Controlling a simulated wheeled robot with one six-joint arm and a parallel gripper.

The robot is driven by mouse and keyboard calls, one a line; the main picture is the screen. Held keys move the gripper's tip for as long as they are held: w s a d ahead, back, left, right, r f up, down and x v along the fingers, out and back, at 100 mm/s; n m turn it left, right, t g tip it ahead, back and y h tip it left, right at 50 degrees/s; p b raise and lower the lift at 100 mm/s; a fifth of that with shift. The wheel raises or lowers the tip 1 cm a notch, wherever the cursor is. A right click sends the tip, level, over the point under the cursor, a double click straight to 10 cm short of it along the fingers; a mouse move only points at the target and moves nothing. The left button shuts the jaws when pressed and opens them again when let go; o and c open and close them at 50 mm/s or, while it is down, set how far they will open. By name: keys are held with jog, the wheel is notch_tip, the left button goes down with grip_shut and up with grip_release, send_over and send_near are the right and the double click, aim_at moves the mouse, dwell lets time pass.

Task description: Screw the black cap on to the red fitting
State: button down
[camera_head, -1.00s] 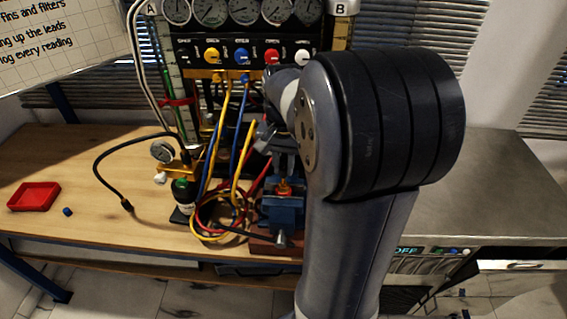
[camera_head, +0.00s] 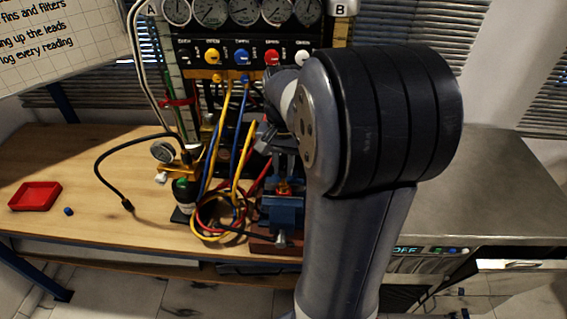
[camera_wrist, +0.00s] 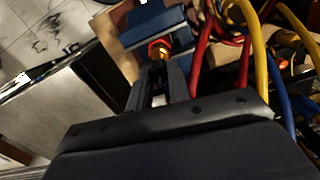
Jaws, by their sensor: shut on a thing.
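The red fitting (camera_wrist: 158,48), with a brass-coloured part, stands at the blue vise (camera_wrist: 152,22) in the wrist view. In the head view the vise (camera_head: 283,212) is on the bench beside my arm, with the fitting (camera_head: 284,187) small above it. My gripper (camera_wrist: 160,78) is right at the fitting, its fingers close together and shut on a small dark piece, the black cap, mostly hidden between them. The cap appears in line with the fitting; I cannot tell whether its thread is engaged.
Yellow, blue and red hoses (camera_head: 215,222) loop just left of the vise. A red tray (camera_head: 36,197) and a small blue piece (camera_head: 68,211) lie at the far left, with clear bench between.

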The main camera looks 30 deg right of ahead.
jog(key=shift+f, duration=0.1)
jog(key=shift+f+b, duration=0.8)
jog(key=shift+f, duration=0.3)
jog(key=shift+f, duration=0.15)
dwell(0.9)
jog(key=m+p, duration=0.1)
jog(key=m, duration=0.4)
jog(key=shift+m, duration=0.3)
jog(key=m, duration=0.4)
jog(key=shift+m+p, duration=0.4)
